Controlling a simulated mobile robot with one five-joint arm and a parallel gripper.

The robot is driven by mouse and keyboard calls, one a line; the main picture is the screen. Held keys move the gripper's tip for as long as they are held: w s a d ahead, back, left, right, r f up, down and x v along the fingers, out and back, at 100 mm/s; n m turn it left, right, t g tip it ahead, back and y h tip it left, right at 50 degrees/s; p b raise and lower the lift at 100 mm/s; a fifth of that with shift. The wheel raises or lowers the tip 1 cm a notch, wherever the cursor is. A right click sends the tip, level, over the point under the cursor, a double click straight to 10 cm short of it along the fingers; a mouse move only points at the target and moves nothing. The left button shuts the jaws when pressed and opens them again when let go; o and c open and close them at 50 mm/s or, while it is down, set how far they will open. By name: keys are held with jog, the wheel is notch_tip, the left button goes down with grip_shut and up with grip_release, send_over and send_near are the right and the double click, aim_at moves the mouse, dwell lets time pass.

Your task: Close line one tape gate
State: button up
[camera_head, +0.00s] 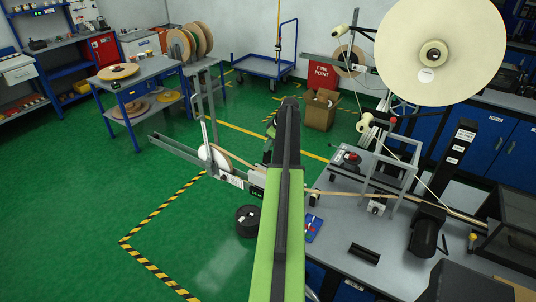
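My green and dark arm rises through the middle of the view. At its far end a small black and green part, which looks like my gripper (268,148), shows at the left of the arm. Its fingers are too small and hidden to tell open from shut. A long grey bar assembly (185,150) with an upright and a white disc (214,157) stands left of it. A pale tape (350,195) runs from there rightward over the bench to a grey frame (393,165). I cannot tell which part is the line one gate.
The grey bench (345,235) fills the lower right, with a large cream reel (440,50) above it. A black round object (248,220) is left of my arm. Green floor with striped tape (160,212) is open at left. A cardboard box (320,110) stands behind.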

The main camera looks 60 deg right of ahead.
grip_shut()
jog(key=shift+d, duration=0.1)
dwell(0.8)
dwell(0.4)
